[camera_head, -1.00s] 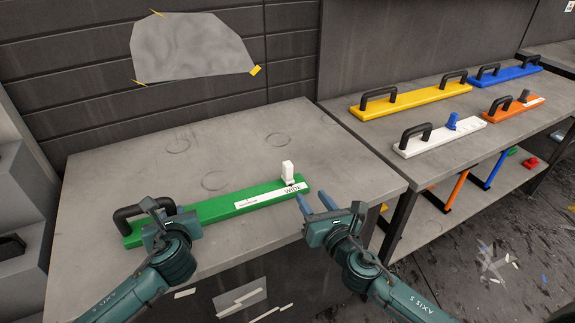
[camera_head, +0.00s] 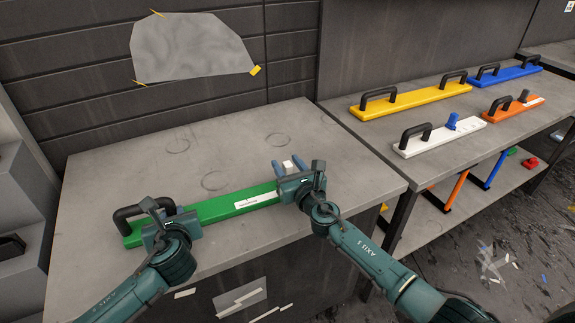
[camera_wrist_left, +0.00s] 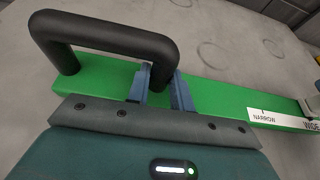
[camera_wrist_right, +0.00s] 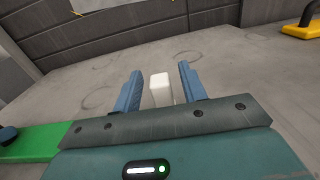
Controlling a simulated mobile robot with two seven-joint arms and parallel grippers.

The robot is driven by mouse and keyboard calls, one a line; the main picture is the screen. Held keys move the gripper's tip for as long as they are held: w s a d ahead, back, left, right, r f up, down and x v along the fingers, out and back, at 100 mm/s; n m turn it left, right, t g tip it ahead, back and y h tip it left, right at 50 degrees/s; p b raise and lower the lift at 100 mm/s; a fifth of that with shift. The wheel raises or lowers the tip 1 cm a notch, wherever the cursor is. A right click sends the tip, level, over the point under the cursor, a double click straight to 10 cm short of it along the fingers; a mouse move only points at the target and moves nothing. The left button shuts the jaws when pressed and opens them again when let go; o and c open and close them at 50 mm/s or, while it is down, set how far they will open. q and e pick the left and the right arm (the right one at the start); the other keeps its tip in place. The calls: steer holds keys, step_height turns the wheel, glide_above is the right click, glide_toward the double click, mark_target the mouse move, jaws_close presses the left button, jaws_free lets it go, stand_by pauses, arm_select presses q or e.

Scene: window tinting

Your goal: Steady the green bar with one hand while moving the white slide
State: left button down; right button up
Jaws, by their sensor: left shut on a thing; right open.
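The green bar (camera_head: 217,208) lies on the grey workbench, with a black handle (camera_head: 138,212) at its left end and a white label strip (camera_head: 257,199) along its right part. The left wrist view shows "NARROW" and "WIDE" on the label (camera_wrist_left: 284,121). My left gripper (camera_wrist_left: 167,88) is shut on the black handle near its right leg. The white slide (camera_head: 288,166) stands upright at the bar's right end. My right gripper (camera_wrist_right: 156,86) is open, with one finger on each side of the white slide (camera_wrist_right: 161,88). Its body hides the bar's right end in the head view.
A second bench (camera_head: 350,112) at the right carries yellow (camera_head: 412,98), white (camera_head: 440,138), blue (camera_head: 505,74) and orange (camera_head: 513,107) bars with black handles. A grey sheet (camera_head: 190,47) is taped to the wall. The workbench behind the green bar is clear.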

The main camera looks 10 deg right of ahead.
steer(key=shift+w, duration=0.1)
steer(key=shift+c, duration=0.2)
jaws_close()
steer(key=shift+a, duration=0.1)
stand_by(0.4)
